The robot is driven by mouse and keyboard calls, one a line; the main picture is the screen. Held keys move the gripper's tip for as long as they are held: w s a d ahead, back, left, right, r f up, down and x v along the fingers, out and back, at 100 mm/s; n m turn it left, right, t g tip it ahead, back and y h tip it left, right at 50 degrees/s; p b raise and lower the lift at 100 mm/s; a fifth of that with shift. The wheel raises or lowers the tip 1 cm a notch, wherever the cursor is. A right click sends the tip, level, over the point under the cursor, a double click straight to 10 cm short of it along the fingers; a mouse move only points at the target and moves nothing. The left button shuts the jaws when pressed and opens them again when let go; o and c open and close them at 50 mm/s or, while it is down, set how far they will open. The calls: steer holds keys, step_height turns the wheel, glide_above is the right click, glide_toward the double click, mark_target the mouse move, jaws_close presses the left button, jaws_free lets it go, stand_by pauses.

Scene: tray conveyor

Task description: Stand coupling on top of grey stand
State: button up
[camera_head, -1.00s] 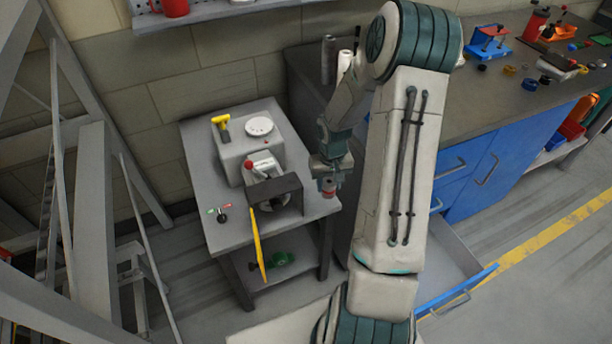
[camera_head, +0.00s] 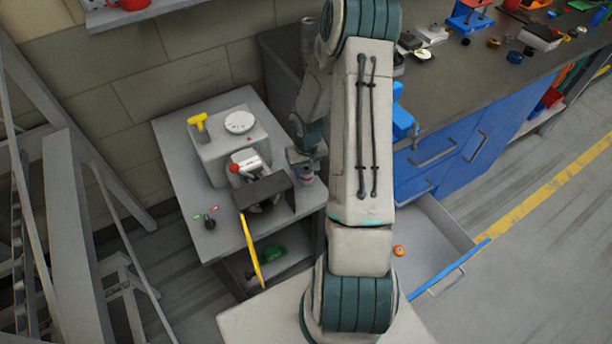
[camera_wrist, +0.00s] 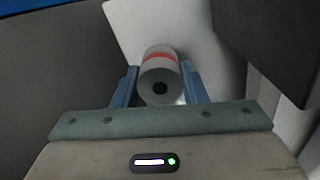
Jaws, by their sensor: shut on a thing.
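The coupling (camera_wrist: 160,72) is a grey cylinder with a red band and a dark hole in its end. It sits between the two blue fingers of my gripper (camera_wrist: 154,85) in the wrist view. In the head view my gripper (camera_head: 305,168) is at the right edge of the small grey table, with the coupling (camera_head: 307,179) just showing below it. My gripper is shut on the coupling. I cannot tell for sure which thing is the grey stand; a grey box-shaped block (camera_head: 216,160) stands on the table, with a yellow-handled tool and a white disc on top.
The grey table (camera_head: 180,178) also bears a dark bracket (camera_head: 262,190) and a red-knobbed device (camera_head: 245,163). A yellow strip (camera_head: 250,248) hangs at its front. An open drawer (camera_head: 430,235) with an orange ring lies right of my arm. A cluttered workbench (camera_head: 460,85) stands behind.

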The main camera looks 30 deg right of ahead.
mark_target(306, 177)
steer(key=shift+f, duration=1.65)
steer(key=shift+f, duration=0.15)
steer(key=o, duration=1.1)
